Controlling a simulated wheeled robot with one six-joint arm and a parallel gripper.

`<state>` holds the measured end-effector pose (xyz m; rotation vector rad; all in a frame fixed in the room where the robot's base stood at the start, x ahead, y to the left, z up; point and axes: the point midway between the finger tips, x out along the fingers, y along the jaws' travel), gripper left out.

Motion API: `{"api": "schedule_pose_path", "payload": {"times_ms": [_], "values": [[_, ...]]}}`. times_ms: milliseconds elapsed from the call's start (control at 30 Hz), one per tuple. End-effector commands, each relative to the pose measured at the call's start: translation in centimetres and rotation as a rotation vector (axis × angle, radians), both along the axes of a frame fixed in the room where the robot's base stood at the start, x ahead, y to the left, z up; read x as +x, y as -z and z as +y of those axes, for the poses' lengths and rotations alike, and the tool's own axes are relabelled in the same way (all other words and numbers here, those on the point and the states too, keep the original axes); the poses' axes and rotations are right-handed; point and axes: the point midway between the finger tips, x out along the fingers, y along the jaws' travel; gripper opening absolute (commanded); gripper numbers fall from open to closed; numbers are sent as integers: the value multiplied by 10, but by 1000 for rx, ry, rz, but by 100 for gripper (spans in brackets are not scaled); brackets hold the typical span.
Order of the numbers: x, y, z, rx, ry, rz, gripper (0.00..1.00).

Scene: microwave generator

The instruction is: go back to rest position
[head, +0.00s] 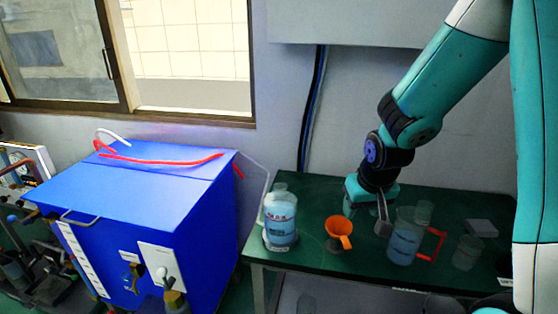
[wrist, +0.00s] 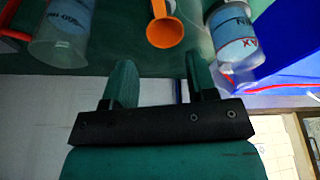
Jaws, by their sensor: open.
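My gripper (head: 366,212) is at the end of the teal arm, low over the back of the green table (head: 310,262), between an orange funnel and a beaker. In the wrist view my gripper (wrist: 158,80) shows two teal fingers spread apart with nothing between them.
A clear bottle with blue liquid (head: 280,222) stands at the table's left end. Smaller glassware (head: 467,252) stands at the right. A large blue box machine (head: 140,220) stands left of the table. A wall is close behind; the space above the table's left part is clear.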

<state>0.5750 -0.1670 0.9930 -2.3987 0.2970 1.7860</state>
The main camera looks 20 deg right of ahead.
Motion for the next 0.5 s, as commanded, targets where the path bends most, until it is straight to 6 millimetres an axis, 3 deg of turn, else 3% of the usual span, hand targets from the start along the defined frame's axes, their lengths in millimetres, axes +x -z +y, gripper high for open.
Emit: {"api": "schedule_pose_path", "payload": {"times_ms": [167,267,333,500], "values": [[-2,-9,15,21,-38,-1,52],[-13,-31,55,80,-144,4,52],[-30,-52,94,135,-259,16,52],[-97,-98,172,242,-582,71,52]]}}
